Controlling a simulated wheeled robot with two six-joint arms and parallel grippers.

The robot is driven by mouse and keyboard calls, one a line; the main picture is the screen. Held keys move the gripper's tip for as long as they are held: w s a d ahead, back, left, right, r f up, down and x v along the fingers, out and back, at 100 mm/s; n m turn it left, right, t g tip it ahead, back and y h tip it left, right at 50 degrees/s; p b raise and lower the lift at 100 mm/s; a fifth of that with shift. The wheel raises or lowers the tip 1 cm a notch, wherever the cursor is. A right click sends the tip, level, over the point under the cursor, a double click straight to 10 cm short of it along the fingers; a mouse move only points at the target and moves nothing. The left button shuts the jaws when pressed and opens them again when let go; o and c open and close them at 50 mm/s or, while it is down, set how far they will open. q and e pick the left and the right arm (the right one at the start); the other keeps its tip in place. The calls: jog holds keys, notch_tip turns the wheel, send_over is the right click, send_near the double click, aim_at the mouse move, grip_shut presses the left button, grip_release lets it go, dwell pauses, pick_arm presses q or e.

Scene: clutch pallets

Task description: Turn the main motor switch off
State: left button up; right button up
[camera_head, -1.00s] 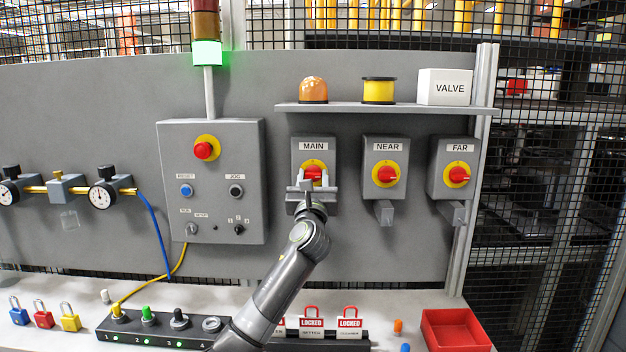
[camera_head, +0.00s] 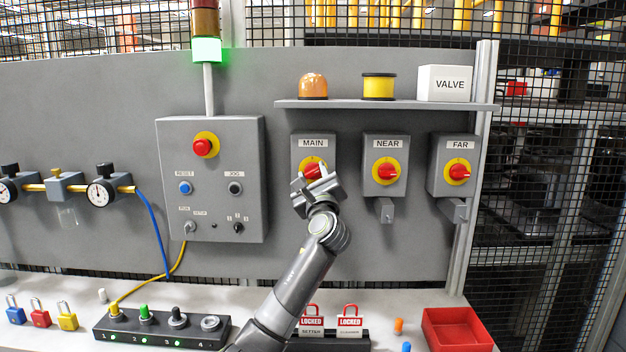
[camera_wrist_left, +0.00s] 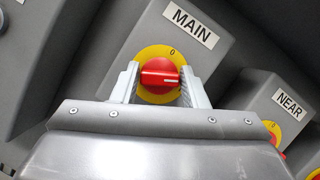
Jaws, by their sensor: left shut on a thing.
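The main motor switch (camera_head: 312,170) is a red knob on a yellow disc, on a grey box labelled MAIN. My left gripper (camera_head: 317,180) reaches up to it from below, tilted, and is shut on the red knob. In the left wrist view the red knob (camera_wrist_left: 160,73) sits between the two pale fingers. There the box appears tilted, and a "0" shows on the yellow disc beyond the knob. The fingers partly hide the disc's sides. My right gripper is in neither view.
The NEAR switch (camera_head: 386,171) and FAR switch (camera_head: 457,172) stand to the right. A control box (camera_head: 210,220) with a red button is to the left. A shelf (camera_head: 390,105) runs above. Padlocks, red tags and a red tray (camera_head: 458,330) are on the bench below.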

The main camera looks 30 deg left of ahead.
pick_arm(q)
jog(key=n, duration=0.2)
jog(key=n+g, duration=0.1)
jog(key=shift+n+g+y, duration=0.3)
jog(key=shift+n, duration=0.1)
jog(key=n+g, duration=0.1)
jog(key=n, duration=0.2)
jog(key=shift+g, duration=0.3)
jog(key=n+g, duration=0.1)
jog(key=n, duration=0.3)
jog(key=shift+r+p, duration=0.1)
jog(key=shift+p, duration=0.3)
jog(key=shift+n+g+h+p, duration=0.3)
jog(key=shift+n+g+h, duration=0.25)
jog(key=shift+n, duration=0.95)
jog(key=o, duration=0.9)
jog(key=shift+d, duration=0.1)
